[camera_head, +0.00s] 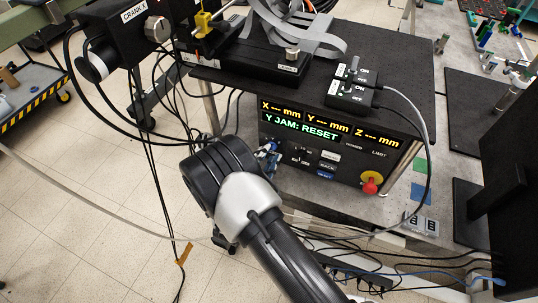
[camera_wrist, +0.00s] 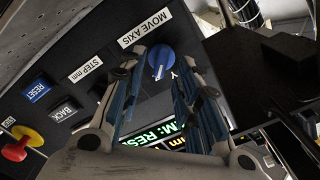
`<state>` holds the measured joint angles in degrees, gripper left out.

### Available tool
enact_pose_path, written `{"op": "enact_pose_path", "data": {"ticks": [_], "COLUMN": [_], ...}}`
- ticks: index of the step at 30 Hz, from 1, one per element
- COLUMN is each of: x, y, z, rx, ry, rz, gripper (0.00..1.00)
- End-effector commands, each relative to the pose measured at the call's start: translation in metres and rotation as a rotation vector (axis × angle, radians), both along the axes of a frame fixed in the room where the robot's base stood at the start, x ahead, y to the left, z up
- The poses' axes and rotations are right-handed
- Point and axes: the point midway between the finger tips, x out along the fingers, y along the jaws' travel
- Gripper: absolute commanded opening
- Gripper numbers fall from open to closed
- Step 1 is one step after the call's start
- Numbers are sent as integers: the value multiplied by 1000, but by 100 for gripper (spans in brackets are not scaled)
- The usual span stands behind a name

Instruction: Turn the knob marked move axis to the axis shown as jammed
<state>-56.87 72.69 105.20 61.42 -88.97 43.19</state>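The control box (camera_head: 330,150) has a display reading "Y JAM: RESET" (camera_head: 300,130), with dashes beside X, Y and Z above it. In the wrist view the blue knob (camera_wrist: 161,57) sits beside the "MOVE AXIS" label (camera_wrist: 145,28). A white pointer line on the knob runs toward the picture's bottom; a letter Y is just to its right. My gripper (camera_wrist: 160,72) is open, its fingers on either side of the knob's near area. I cannot tell whether they touch it. In the head view my gripper (camera_head: 270,152) is at the panel's left and hides the knob.
The panel also has a blue RESET button (camera_wrist: 36,91), a BACK button (camera_wrist: 63,112), a "STEP mm" label (camera_wrist: 83,69) and a red stop button (camera_head: 370,185) on yellow. Two ON/OFF switch boxes (camera_head: 349,93) sit on top. Cables hang around the bench.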

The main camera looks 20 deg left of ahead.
Motion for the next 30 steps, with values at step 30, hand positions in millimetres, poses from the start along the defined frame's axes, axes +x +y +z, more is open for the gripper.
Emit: {"op": "enact_pose_path", "data": {"ticks": [30], "x": [16], "y": [-1], "z": [0], "rx": [-1], "ry": [-1], "rz": [1], "gripper": [0]}}
